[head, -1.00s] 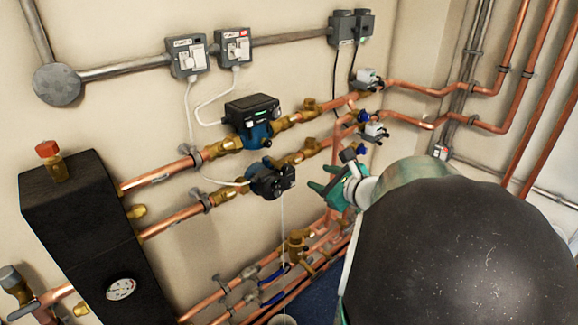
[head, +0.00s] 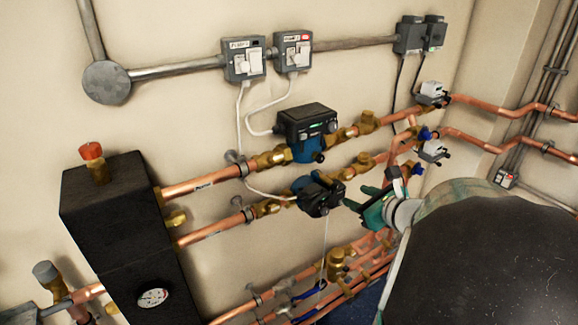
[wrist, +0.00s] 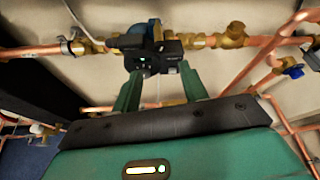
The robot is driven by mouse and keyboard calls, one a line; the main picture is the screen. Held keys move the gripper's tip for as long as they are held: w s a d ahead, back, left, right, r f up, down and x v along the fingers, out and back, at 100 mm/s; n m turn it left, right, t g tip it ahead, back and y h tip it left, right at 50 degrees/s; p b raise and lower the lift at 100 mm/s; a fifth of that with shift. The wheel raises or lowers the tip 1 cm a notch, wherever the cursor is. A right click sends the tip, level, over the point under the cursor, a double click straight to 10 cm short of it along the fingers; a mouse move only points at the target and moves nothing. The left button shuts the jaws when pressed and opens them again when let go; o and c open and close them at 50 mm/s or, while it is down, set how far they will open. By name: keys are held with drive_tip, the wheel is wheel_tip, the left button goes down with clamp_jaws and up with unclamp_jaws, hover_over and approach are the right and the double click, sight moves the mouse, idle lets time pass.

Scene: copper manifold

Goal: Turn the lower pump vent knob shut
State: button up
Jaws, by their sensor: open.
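The lower pump (head: 318,196) is a dark unit on the lower of the two copper lines on the wall, below a larger blue-and-black upper pump (head: 306,132). A thin pale line runs down from the lower pump. My gripper (head: 360,197) is open and empty, just right of the lower pump, its fingers pointing at it. In the wrist view, the pump's dark front (wrist: 152,60) with a small green light lies just beyond and between my fingertips (wrist: 159,70). I see no contact. The vent knob is too small to tell apart from the dark front.
Copper pipes with brass fittings (head: 338,262) run below the pumps. A black box with a gauge (head: 115,235) stands at left. Blue-handled valves (head: 428,134) and grey actuators (head: 434,150) sit right of the pumps, close to my arm. Two switch boxes (head: 243,62) are above.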

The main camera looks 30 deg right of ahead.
sight(337, 188)
drive_tip(key=x, duration=0.7)
drive_tip(key=shift+w+f, duration=0.1)
drive_tip(key=shift+w, duration=0.25)
drive_tip(key=shift+s, duration=0.1)
clamp_jaws()
